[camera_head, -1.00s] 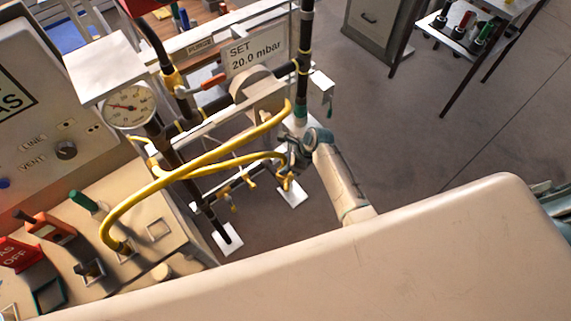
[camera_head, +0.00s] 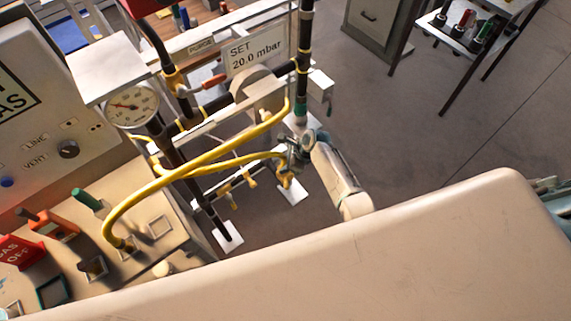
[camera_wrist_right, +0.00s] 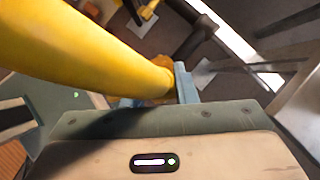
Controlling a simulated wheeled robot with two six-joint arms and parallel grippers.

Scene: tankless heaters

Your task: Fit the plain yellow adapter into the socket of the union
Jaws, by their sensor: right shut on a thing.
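My right gripper (camera_head: 292,154) is beside the lower pipework in the head view, shut on the end of a yellow hose. The yellow end piece (camera_head: 286,179) shows just below the jaws, too small to tell whether it is the plain adapter. In the right wrist view the thick yellow hose (camera_wrist_right: 85,45) runs in from the upper left, and its orange-yellow end (camera_wrist_right: 158,84) lies against the blue-grey finger (camera_wrist_right: 186,82). I cannot make out the union or its socket; the hose and gripper may hide it. My left gripper is not in view.
A pressure gauge (camera_head: 131,106) and a "SET 20.0 mbar" sign (camera_head: 254,52) stand on the pipe frame. A dark vertical pipe (camera_head: 304,60) rises above my gripper. A control panel (camera_head: 40,125) is at left. Open floor (camera_head: 430,130) lies right of my arm.

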